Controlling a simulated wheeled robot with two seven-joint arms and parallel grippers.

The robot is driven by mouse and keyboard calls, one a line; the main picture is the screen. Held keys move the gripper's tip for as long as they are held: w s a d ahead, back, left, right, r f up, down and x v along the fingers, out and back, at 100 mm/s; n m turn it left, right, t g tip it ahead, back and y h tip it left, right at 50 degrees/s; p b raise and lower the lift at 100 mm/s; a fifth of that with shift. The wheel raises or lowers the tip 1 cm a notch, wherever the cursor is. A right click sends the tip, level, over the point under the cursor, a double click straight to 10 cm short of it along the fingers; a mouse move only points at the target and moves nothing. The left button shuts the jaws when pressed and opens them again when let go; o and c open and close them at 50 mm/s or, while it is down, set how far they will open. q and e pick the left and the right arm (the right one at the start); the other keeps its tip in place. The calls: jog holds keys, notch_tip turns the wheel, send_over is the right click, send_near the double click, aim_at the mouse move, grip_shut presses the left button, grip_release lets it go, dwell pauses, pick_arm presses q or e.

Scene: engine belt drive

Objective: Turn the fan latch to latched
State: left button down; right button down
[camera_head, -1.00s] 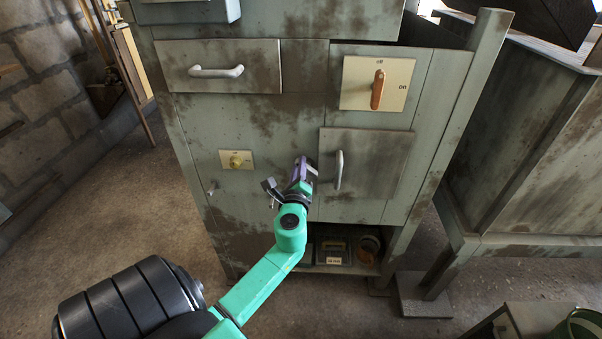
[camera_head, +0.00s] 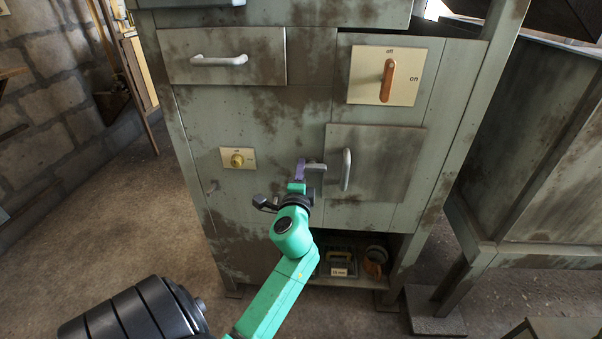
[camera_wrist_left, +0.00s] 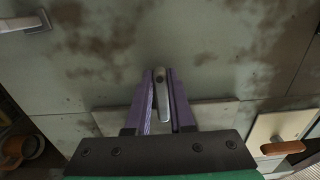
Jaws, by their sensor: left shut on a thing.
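The fan latch appears to be a small grey lever (camera_head: 315,167) at the left edge of the grey door panel (camera_head: 392,184). It points roughly sideways to the right. In the left wrist view the lever (camera_wrist_left: 162,98) runs between the purple fingers, its round pivot end at their tips and its other end over the panel's edge. My left gripper (camera_head: 302,170) is shut on this lever; its fingers hide part of it in the head view. My right gripper is not in view.
A vertical door handle (camera_head: 346,170) stands close to the right of the gripper. A yellow knob (camera_head: 237,161) and an orange switch handle (camera_head: 388,80) sit on cream plates. A drawer handle (camera_head: 219,60) is above. An open shelf (camera_head: 350,283) holding small items lies below.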

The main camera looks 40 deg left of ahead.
pick_arm(q)
jog(key=shift+f, duration=0.1)
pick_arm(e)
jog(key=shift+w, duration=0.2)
pick_arm(q)
jog(key=c, duration=1.1)
grip_release()
jog(key=shift+o, duration=0.2)
